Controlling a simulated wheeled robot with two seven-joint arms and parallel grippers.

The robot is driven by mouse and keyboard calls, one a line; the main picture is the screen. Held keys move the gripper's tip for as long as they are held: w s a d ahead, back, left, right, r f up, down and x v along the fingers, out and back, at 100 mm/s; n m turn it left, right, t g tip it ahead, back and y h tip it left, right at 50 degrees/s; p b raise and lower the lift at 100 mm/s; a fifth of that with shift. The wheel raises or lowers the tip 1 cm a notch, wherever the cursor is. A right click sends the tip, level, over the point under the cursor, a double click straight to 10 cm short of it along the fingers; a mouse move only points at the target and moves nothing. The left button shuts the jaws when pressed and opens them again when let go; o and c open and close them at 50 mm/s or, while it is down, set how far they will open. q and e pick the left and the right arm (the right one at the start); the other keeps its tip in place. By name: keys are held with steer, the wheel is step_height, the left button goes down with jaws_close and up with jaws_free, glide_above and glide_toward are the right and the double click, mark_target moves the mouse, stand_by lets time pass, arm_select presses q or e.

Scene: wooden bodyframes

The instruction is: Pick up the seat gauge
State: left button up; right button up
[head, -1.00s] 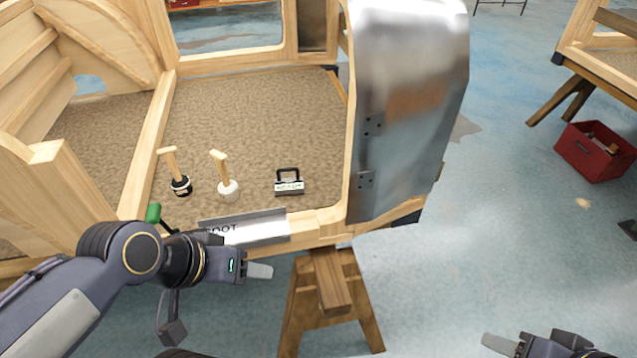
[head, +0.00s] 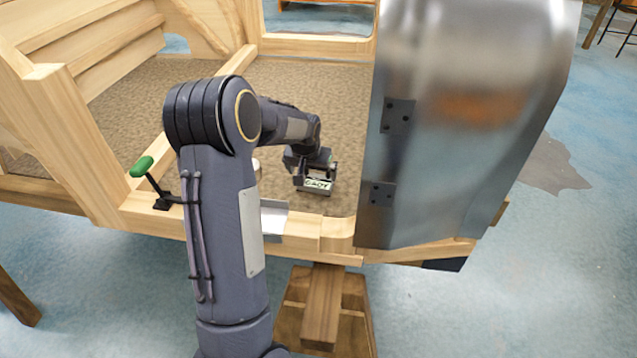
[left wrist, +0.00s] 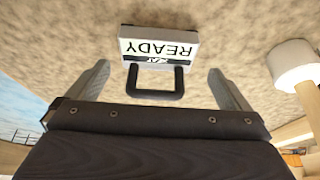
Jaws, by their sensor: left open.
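The seat gauge (head: 318,185) is a small block with a black loop handle and a white READY label. It rests on the brown carpeted floor of the wooden bodyframe, near its front rail. My left gripper (head: 314,172) is right at it. In the left wrist view the label of the gauge (left wrist: 160,47) is upside down, and its handle lies between the two fingers of my open left gripper (left wrist: 160,76). A gap shows on each side of the handle, so the fingers do not touch it. My right gripper is out of view.
A metal door panel (head: 460,120) stands just right of the gauge. A green-knobbed lever (head: 142,167) is on the front rail at left. A white-headed mallet (left wrist: 294,64) stands beside the gripper in the wrist view. My left arm hides part of the carpet.

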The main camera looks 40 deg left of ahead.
mark_target(316, 180)
arm_select(q)
steer(key=x, duration=0.5)
steer(key=shift+w+f+b, duration=0.2)
steer(key=shift+f+b, duration=0.1)
steer(key=shift+f, duration=0.05)
steer(key=shift+d, duration=0.1)
steer(key=c, duration=0.9)
steer(key=shift+o, duration=0.2)
steer(key=shift+r, duration=0.1)
